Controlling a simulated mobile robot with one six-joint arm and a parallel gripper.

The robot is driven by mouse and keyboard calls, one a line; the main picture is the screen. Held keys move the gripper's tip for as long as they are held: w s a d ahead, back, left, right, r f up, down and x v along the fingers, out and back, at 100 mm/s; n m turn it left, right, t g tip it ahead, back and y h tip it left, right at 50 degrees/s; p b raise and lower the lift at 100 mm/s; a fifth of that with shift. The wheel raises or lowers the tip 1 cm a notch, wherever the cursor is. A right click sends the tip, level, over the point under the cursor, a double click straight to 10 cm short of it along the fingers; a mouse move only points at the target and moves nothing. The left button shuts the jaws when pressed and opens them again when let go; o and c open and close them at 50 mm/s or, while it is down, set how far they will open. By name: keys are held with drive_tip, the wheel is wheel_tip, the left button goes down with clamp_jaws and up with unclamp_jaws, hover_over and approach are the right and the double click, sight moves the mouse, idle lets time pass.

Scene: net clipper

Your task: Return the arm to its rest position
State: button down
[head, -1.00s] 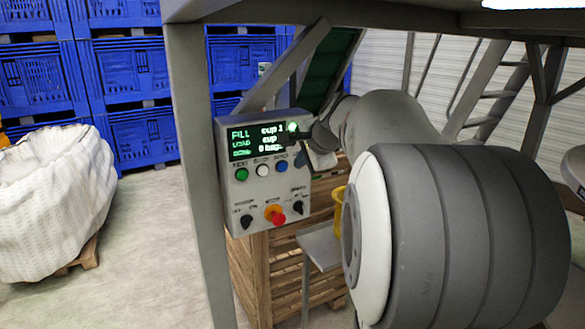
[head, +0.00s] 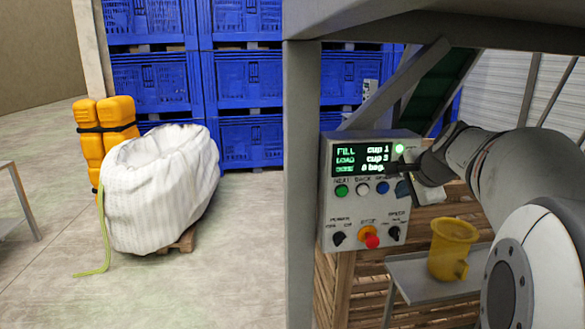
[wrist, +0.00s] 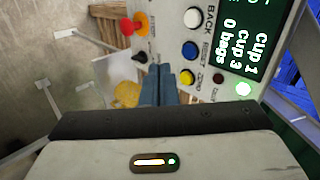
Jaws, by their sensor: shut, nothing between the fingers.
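My gripper (head: 404,188) is in front of the grey control panel (head: 327,235), at the right side of its button row. In the wrist view my gripper (wrist: 158,70) has its two blue-grey fingers together with nothing between them. The tips are close to the panel (wrist: 178,20) beside the blue and yellow buttons; whether they touch it I cannot tell. The green-lit screen (head: 360,160) reads FILL cup 1, LOAD cup 3 and 0 bags. A green lamp (head: 399,149) is lit. My arm reaches in from the right.
A grey post (head: 300,180) stands just left of the panel. A yellow jug (head: 453,248) sits on a small shelf (head: 410,275) below my arm. A white bulk bag (head: 160,190) and orange canisters (head: 105,130) stand left, before blue crates (head: 250,85). Floor between bag and post is clear.

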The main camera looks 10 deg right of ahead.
drive_tip(key=s+a+f+n+g, duration=0.2)
drive_tip(key=s+a+f+n, duration=0.3)
drive_tip(key=s, duration=0.3)
drive_tip(key=s+a+f+n+g, duration=0.2)
drive_tip(key=s+a+f+n, duration=0.4)
drive_tip(key=s, duration=0.3)
drive_tip(key=s+a+f+n+g, duration=0.2)
drive_tip(key=s+a+f+n, duration=0.3)
drive_tip(key=s, duration=0.4)
drive_tip(key=shift+a+f+n, duration=0.15)
drive_tip(key=shift+f+n, duration=0.15)
drive_tip(key=shift+f, duration=0.25)
